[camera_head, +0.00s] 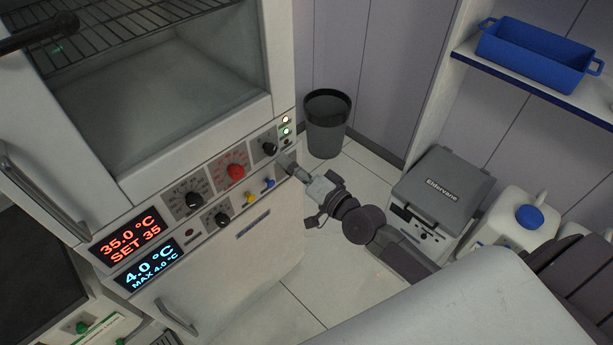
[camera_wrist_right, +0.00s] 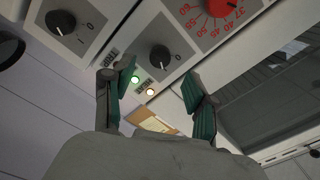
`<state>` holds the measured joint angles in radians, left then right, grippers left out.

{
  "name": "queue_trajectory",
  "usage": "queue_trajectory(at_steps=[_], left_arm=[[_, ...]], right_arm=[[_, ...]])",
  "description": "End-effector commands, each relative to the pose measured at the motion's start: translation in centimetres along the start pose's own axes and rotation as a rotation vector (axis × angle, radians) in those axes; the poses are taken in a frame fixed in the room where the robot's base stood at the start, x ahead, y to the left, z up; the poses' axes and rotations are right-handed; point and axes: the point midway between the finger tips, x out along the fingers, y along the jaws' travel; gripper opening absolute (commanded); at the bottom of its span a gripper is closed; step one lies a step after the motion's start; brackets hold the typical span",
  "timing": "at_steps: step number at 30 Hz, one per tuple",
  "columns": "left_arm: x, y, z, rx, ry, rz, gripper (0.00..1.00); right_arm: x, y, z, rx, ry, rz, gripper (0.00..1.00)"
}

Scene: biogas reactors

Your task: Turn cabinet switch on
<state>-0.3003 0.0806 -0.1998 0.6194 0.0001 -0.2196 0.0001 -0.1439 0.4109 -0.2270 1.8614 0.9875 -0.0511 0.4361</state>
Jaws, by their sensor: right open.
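The cabinet (camera_head: 262,235) is a white unit with a control panel of knobs, at left in the head view. A black rotary switch (camera_wrist_right: 60,22) with 0 and 1 marks shows at the upper left of the wrist view; I cannot tell which mark it points at. A second black knob (camera_wrist_right: 160,58) sits beside it, and also shows in the head view (camera_head: 269,148). My left gripper is not seen.
A red dial (camera_head: 235,171), a large black dial (camera_head: 191,199) and yellow and blue valves (camera_head: 259,190) crowd the panel. Indicator lights (camera_head: 286,125) glow at its right end. A dark bin (camera_head: 326,122) and a grey device (camera_head: 443,190) stand beyond.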

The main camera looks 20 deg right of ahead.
Motion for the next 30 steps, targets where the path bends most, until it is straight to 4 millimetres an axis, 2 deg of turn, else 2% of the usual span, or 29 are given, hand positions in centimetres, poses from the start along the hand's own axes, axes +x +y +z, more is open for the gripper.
queue_trajectory(at_steps=[3,10,27,30], left_arm=[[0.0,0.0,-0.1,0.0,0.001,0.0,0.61],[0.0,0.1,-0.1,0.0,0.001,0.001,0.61],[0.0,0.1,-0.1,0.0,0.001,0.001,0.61],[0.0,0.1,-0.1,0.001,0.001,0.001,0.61]], right_arm=[[-2.6,0.1,0.1,-0.001,-0.003,0.003,0.58],[-5.4,0.0,0.0,0.001,-0.002,0.001,0.58],[-5.8,0.0,0.0,0.001,0.0,0.0,0.58],[-5.8,0.6,0.2,-0.007,-0.002,0.013,0.58]])
